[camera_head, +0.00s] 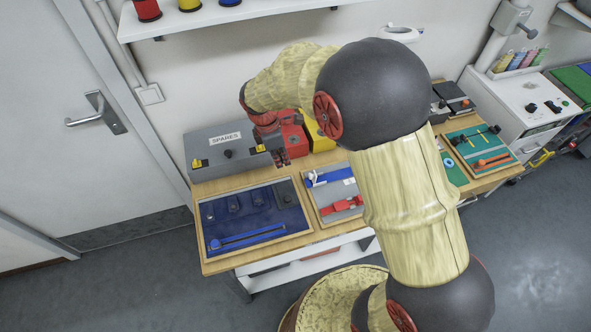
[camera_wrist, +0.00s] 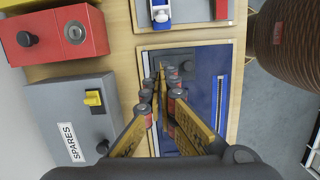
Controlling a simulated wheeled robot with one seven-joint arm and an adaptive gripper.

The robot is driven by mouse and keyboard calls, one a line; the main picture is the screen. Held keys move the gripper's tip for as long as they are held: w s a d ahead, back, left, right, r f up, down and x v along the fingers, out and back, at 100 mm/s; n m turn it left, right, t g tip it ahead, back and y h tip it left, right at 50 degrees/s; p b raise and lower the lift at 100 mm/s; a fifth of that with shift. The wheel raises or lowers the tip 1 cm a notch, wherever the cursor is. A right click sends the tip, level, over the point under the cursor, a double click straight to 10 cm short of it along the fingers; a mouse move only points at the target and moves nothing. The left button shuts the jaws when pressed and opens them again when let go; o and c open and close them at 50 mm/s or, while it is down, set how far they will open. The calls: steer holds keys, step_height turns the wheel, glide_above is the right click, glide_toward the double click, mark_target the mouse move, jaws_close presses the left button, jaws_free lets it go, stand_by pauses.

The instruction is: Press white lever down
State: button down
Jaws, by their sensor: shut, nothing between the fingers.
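A grey panel (camera_head: 318,203) on the wooden bench holds a blue and white fitting (camera_head: 330,178) with a white part, and a red fitting (camera_head: 343,205) in front of it. The blue and white fitting also shows at the top edge of the wrist view (camera_wrist: 161,13). I cannot tell for sure which part is the white lever. My gripper (camera_head: 281,160) is shut and empty. It is above the back of the bench, near the grey SPARES box and the blue panel. In the wrist view my gripper's fingertips (camera_wrist: 166,78) point over the blue panel (camera_wrist: 205,65), apart from the white part.
The grey SPARES box (camera_head: 215,146) with yellow switches and a red box (camera_head: 293,138) stand along the bench's back. The blue panel (camera_head: 216,212) with grey knobs and a blue bar lies at the left. My arm hides the bench's middle right. A shelf (camera_head: 215,17) hangs above.

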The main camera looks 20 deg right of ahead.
mark_target(312, 178)
steer(key=f, duration=0.3)
steer(key=d+f+b, duration=0.1)
steer(key=f, duration=0.6)
steer(key=shift+s+d, duration=0.1)
steer(key=shift+d, duration=0.3)
steer(key=d, duration=0.2)
steer(key=shift+d, duration=0.3)
steer(key=shift+s+d, duration=0.1)
steer(key=shift+d, duration=0.6)
